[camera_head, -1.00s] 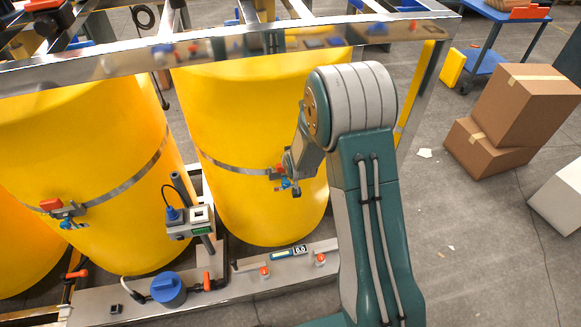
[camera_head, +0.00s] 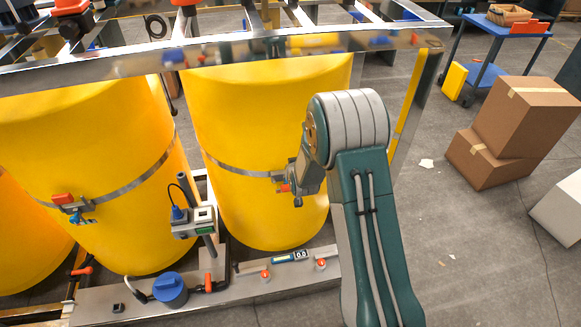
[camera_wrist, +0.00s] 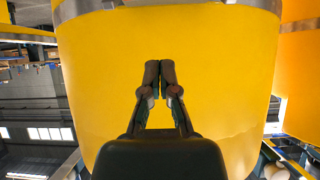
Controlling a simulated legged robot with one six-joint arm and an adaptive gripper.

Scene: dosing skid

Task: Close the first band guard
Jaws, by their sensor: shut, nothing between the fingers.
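The middle yellow drum (camera_head: 250,110) has a steel band (camera_head: 230,168) with a clamp. A red guard piece (camera_head: 284,188) shows at this clamp, low against the band, beside my wrist. The clamp's blue part is not visible, and my wrist hides part of the clamp. My gripper (camera_head: 298,202) is just below and right of the red piece; I cannot tell whether they touch. In the wrist view my gripper (camera_wrist: 160,72) is shut and empty before the yellow drum wall (camera_wrist: 220,80). The left drum's clamp has a red guard (camera_head: 63,199) above a blue part (camera_head: 80,216).
A steel frame rail (camera_head: 220,60) crosses above the drums. A sensor post (camera_head: 195,222) stands between them. A steel base rail (camera_head: 250,280) with a blue cap (camera_head: 170,289) runs in front. Cardboard boxes (camera_head: 515,125) stand at right on open floor.

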